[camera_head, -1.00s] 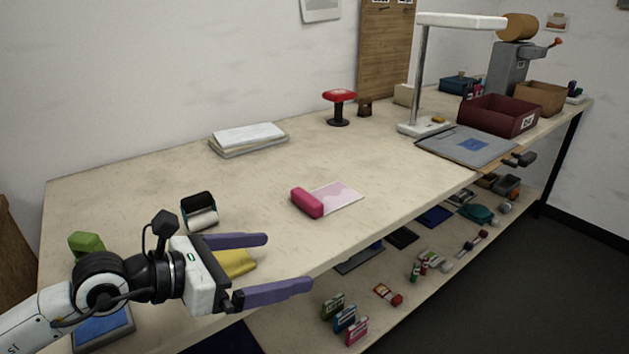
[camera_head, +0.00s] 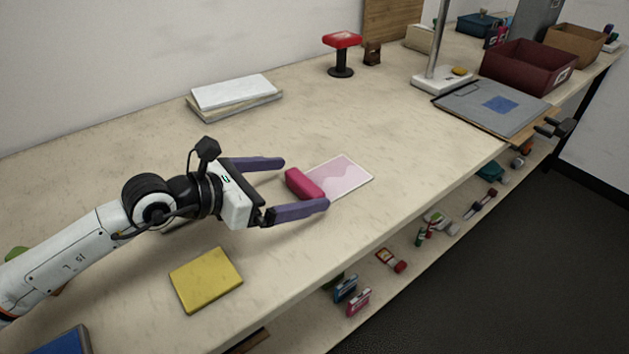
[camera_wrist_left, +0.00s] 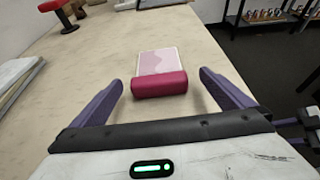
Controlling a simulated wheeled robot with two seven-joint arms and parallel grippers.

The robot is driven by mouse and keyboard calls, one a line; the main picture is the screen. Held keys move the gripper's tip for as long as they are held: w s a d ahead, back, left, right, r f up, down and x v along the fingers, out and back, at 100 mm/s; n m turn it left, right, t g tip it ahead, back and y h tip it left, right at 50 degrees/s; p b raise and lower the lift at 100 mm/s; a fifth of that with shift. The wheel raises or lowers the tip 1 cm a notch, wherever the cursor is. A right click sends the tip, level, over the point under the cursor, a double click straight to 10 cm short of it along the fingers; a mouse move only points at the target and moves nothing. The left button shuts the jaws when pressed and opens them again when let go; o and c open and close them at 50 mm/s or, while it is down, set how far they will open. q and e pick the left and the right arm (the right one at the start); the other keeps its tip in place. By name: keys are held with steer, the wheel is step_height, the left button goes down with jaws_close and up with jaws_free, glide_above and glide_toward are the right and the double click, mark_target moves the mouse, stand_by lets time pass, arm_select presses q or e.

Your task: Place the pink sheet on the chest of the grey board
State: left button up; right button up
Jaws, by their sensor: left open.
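The pink sheet (camera_head: 343,176) lies flat on the bench, pale pink with a darker wavy area. A crimson bar (camera_head: 304,184) lies along its near end. In the left wrist view the sheet (camera_wrist_left: 157,61) lies beyond the bar (camera_wrist_left: 159,84). My left gripper (camera_head: 305,184) is open, with its purple fingers on either side of the bar; gaps show on both sides in the wrist view. The grey board (camera_head: 462,98) lies at the bench's right, with a blue square (camera_head: 500,104) on it.
A yellow pad (camera_head: 206,280) lies near the front edge. White stacked sheets (camera_head: 233,92) and a red-topped stand (camera_head: 342,42) are behind. A lamp base (camera_head: 440,80) and maroon box (camera_head: 528,66) stand by the board. The bench between sheet and board is clear.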

mark_target(307, 179)
arm_select(q)
steer(key=x, duration=0.4)
steer(key=shift+w+a, duration=0.1)
steer(key=shift+w, duration=0.05)
steer(key=shift+w+d+f, duration=0.1)
steer(key=shift+w+d, duration=0.05)
steer(key=shift+d, duration=0.1)
arm_select(e)
steer(key=shift+w+r, duration=0.45)
steer(key=shift+r, duration=0.05)
arm_select(q)
steer(key=shift+c, duration=0.4)
steer(key=c, duration=1)
steer(key=shift+c, duration=0.2)
arm_select(e)
steer(key=shift+s, duration=0.1)
steer(key=shift+f, duration=0.1)
